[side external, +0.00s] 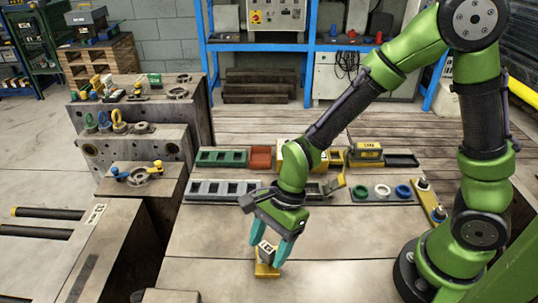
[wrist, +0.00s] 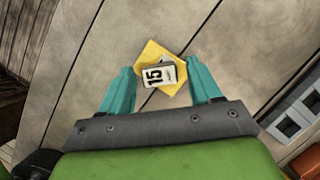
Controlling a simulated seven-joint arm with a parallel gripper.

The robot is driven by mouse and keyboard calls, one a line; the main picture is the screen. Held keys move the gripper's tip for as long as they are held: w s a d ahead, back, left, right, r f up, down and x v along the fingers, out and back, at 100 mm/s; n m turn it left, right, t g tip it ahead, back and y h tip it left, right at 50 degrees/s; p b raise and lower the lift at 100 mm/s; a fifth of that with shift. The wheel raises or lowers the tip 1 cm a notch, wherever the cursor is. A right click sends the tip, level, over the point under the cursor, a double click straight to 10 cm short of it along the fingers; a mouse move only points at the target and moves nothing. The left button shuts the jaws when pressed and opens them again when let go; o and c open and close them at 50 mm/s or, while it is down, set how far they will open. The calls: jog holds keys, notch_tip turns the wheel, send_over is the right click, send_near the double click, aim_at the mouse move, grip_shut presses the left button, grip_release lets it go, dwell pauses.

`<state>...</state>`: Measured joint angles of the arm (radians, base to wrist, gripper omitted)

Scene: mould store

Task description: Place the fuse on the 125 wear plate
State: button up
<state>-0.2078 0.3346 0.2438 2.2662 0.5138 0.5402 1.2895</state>
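A white block marked 15 (wrist: 158,74), which looks like the fuse, sits on or just above a small yellow plate (wrist: 153,50) on the wooden floor. In the side view the block (side external: 266,250) is between my fingertips and the yellow plate (side external: 266,270) is under it. My gripper (side external: 270,243) points down with its teal fingers apart on either side of the block. In the wrist view, my gripper (wrist: 161,72) shows small gaps beside the block. I cannot make out a plate marked 125.
Behind stand a grey slotted tray (side external: 222,188), a green tray (side external: 222,158) and a grey board with coloured rings (side external: 383,191). Steel mould blocks (side external: 137,150) stand at the left. A yellow box (side external: 367,151) is at the back. The boards around my gripper are mostly clear.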

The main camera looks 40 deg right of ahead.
jog(key=shift+r, duration=0.15)
jog(key=v, duration=1.2)
jog(key=s+d+r+n+t+h, duration=0.1)
jog(key=s+d+r+n+t, duration=0.1)
jog(key=d+n, duration=0.4)
jog(key=s+d+r+n+t+h, duration=0.1)
jog(key=s+d+r+n+t, duration=0.1)
jog(key=d+r+n+t, duration=0.3)
notch_tip(320, 180, up, 2)
jog(key=d+n, duration=0.2)
jog(key=n, duration=0.1)
jog(key=shift+s+r, duration=0.25)
jog(key=shift+s, duration=0.1)
jog(key=shift+a, duration=0.1)
